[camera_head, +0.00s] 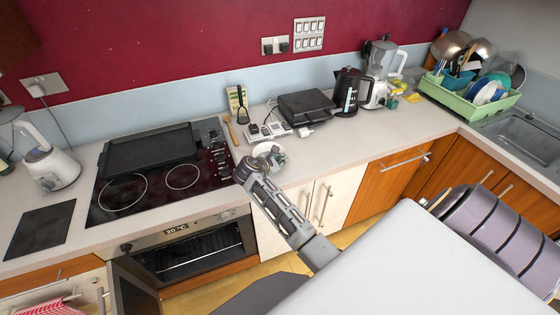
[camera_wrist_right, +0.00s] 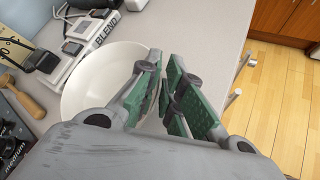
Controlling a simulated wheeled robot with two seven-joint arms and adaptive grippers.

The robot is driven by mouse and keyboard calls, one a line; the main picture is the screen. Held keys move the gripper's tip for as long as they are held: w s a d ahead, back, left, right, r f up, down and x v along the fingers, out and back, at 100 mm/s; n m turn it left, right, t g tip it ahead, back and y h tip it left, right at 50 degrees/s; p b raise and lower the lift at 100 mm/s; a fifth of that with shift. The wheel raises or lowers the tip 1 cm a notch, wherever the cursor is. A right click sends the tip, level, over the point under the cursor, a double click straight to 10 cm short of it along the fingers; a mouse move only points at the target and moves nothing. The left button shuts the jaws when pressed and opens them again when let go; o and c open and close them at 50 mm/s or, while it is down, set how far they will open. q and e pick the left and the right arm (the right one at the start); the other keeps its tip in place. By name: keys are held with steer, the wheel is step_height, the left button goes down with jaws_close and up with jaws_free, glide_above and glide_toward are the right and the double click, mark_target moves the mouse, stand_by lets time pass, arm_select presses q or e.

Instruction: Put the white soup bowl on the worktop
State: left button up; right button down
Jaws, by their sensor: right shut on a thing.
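The white soup bowl (camera_head: 268,149) is at the worktop's (camera_head: 345,133) front part, right of the hob, partly hidden behind my right gripper (camera_head: 265,162). In the right wrist view the bowl (camera_wrist_right: 95,85) is upright and looks empty. The green-padded fingers of my right gripper (camera_wrist_right: 163,92) are shut on its right rim. The bowl is at or just above the worktop; I cannot tell whether it touches. My left gripper is not in view.
A black grill (camera_head: 305,106), kettle (camera_head: 348,90) and green dish rack (camera_head: 470,95) stand further right. The oven door (camera_head: 135,292) is open below.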

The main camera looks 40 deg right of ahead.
steer(key=c, duration=1.5)
jaws_free()
steer(key=v, duration=1.2)
jaws_close()
steer(key=shift+f, duration=0.1)
